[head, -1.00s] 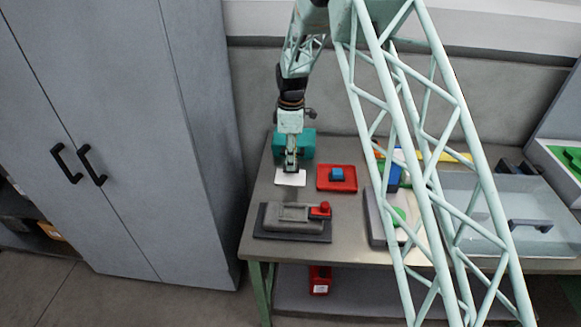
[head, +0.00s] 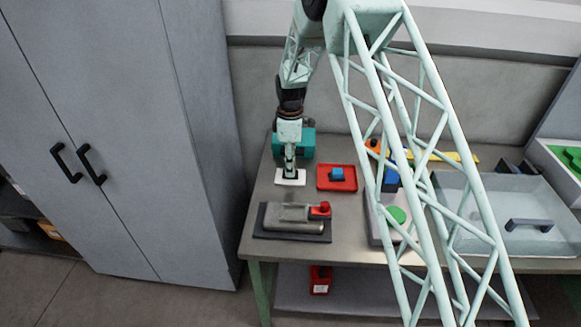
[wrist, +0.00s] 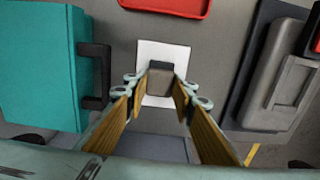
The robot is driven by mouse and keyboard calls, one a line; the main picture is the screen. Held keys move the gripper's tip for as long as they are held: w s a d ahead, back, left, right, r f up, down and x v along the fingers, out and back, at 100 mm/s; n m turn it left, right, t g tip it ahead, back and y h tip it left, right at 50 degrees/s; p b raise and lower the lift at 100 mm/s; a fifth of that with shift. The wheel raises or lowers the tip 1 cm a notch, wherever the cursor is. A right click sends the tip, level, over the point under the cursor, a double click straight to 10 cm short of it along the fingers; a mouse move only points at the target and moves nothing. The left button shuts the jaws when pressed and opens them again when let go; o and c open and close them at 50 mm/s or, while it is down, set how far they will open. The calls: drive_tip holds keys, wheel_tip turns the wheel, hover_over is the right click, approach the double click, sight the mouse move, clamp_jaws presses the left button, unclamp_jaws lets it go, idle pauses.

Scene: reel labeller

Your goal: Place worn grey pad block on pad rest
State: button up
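The small grey pad block (wrist: 161,82) is between the fingertips of my gripper (wrist: 161,88) in the wrist view, with a fingertip close against each side. It is over or on a flat white square (wrist: 183,53), probably the pad rest; contact underneath cannot be made out. In the head view my gripper (head: 289,174) points down at the white square (head: 299,180) near the bench's left side, and the block is hidden there.
A teal box (head: 307,143) with a dark handle stands behind. A red tray (head: 337,184) with a blue block (head: 337,173) lies to the right. A grey device with a red knob (head: 291,217) sits in front. My lattice arm link covers part of the right bench.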

drive_tip(key=o, duration=0.5)
drive_tip(key=shift+c, duration=0.2)
drive_tip(key=shift+r, duration=0.15)
wheel_tip(320, 180, up, 12)
idle(0.5)
idle(0.8)
